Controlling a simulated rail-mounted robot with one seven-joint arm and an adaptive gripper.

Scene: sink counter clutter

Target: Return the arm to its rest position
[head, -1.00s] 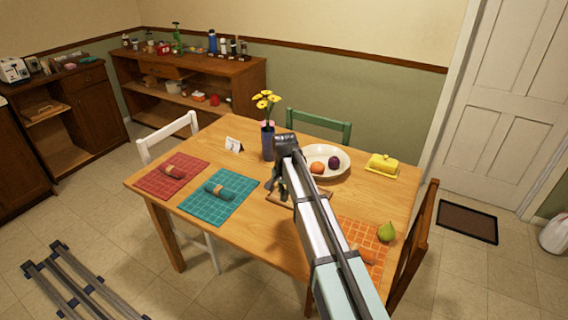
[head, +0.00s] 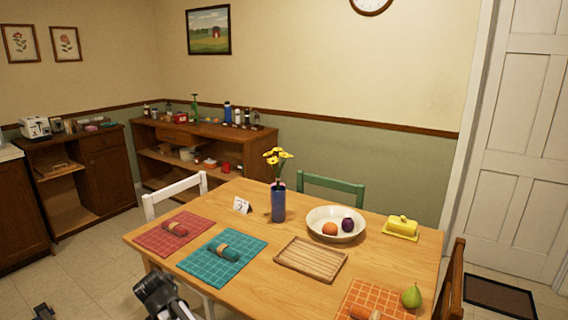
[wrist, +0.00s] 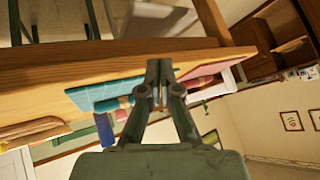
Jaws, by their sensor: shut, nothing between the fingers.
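My gripper (wrist: 161,68) is shut and empty in the wrist view, its two fingers together in front of the table edge. In the head view part of my arm's end (head: 160,297) shows at the bottom, left of centre, in front of the table's near edge; the fingertips cannot be made out there. The wrist view is tilted far over, with the table (wrist: 40,110) across its left and the floor side at the top.
On the table (head: 255,268) are red (head: 160,240) and teal (head: 205,268) placemats with rolled napkins, a blue vase (head: 278,203), a fruit bowl (head: 318,215), a wooden tray (head: 310,268), a butter dish (head: 401,227) and a pear (head: 411,296). A white chair (head: 153,205) stands behind.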

